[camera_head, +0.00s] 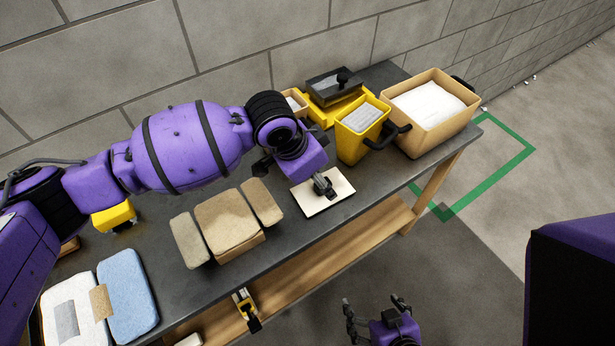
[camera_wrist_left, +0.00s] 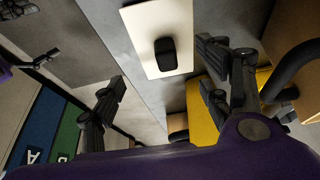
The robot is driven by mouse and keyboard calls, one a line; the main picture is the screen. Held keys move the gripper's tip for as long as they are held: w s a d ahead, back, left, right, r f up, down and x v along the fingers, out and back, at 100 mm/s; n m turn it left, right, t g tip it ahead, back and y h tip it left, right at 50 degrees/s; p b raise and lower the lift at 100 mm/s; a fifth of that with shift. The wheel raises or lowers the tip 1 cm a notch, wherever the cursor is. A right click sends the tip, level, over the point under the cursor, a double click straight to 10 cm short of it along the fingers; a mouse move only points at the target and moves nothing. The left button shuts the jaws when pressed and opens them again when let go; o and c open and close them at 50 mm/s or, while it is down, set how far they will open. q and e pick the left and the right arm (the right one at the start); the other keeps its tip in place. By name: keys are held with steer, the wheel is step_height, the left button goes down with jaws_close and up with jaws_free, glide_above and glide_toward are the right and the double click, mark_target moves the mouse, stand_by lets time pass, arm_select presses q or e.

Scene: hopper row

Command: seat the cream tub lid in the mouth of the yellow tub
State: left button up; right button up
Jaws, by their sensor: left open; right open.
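The cream tub lid (camera_head: 340,200) is a flat, pale square plate lying on the dark bench near its front edge. In the left wrist view the lid (camera_wrist_left: 150,28) has a black knob (camera_wrist_left: 166,54). My left gripper (camera_head: 324,187) is directly over the lid, hiding part of it. Its fingers (camera_wrist_left: 163,95) are open, with nothing held. The yellow tub (camera_head: 355,147) stands upright to the right and behind the lid, uncovered, with grey-white contents and black handles. My right gripper (camera_head: 376,318) is open and empty in front of the bench.
A tan bin (camera_head: 437,122) with white contents stands right of the tub. A yellow container (camera_head: 322,112) with a dark lid (camera_head: 335,86) is behind. A brown box (camera_head: 231,222) with open flaps lies left. Bare bench (camera_head: 300,235) shows between box and lid.

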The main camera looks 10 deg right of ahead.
mark_target(324, 197)
arm_select(q)
steer(key=x, duration=0.5)
steer(key=shift+s+f, duration=0.25)
steer(key=shift+f, duration=0.05)
steer(key=shift+c, duration=0.3)
steer(key=shift+s+f, duration=0.1)
jaws_close()
